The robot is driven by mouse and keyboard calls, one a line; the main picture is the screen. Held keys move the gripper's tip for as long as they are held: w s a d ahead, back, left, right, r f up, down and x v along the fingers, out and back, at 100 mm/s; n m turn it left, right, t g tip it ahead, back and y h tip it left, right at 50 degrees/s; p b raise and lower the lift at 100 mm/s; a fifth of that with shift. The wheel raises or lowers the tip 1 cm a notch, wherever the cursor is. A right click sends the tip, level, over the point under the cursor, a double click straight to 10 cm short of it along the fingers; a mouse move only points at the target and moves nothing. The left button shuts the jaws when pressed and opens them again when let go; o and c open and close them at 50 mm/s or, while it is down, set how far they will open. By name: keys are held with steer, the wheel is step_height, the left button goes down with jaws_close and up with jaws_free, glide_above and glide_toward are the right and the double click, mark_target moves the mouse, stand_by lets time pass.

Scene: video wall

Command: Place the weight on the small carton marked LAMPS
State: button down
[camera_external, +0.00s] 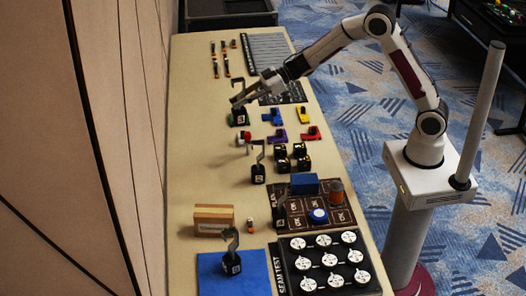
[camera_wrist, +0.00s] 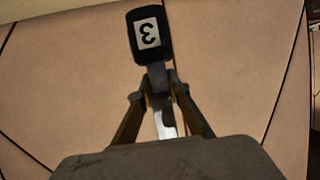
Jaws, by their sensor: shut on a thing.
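My gripper (camera_external: 238,100) reaches out over the far part of the table. It is shut on the metal handle of a black weight (camera_external: 239,117). In the wrist view the held weight (camera_wrist: 148,35) shows a white label with a 3, upside down, beyond the fingertips (camera_wrist: 160,88). In the external view it hangs below the fingers; I cannot tell its exact height above the table. A small brown carton (camera_external: 213,221) lies on the near left of the table, well away from my gripper. Its marking is not readable.
Other hooked black weights stand mid-table (camera_external: 258,174) and on a blue mat (camera_external: 232,264). Coloured clamps (camera_external: 277,136) and black cubes (camera_external: 282,164) lie between my gripper and the carton's end. A brown panelled wall (camera_external: 110,120) borders the left. The table's left strip is mostly clear.

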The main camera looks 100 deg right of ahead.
steer(key=s+a+n+g+y, duration=0.2)
steer(key=s+a+n+y, duration=0.1)
steer(key=s+a, duration=0.65)
steer(key=s+a+n+g+y, duration=0.2)
steer(key=s+a+n+y, duration=0.3)
steer(key=s, duration=0.7)
steer(key=shift+m+h, duration=0.5)
steer(key=shift+m, duration=0.1)
steer(key=shift+a+f, duration=0.25)
steer(key=shift+f, duration=0.6)
steer(key=shift+a+f, duration=0.25)
steer(key=shift+f, duration=0.65)
steer(key=shift+a+f, duration=0.25)
steer(key=shift+f, duration=0.6)
steer(key=shift+f, duration=0.1)
steer(key=shift+f, duration=2.8)
steer(key=shift+f, duration=0.1)
steer(key=shift+f, duration=1.95)
steer(key=shift+f, duration=0.1)
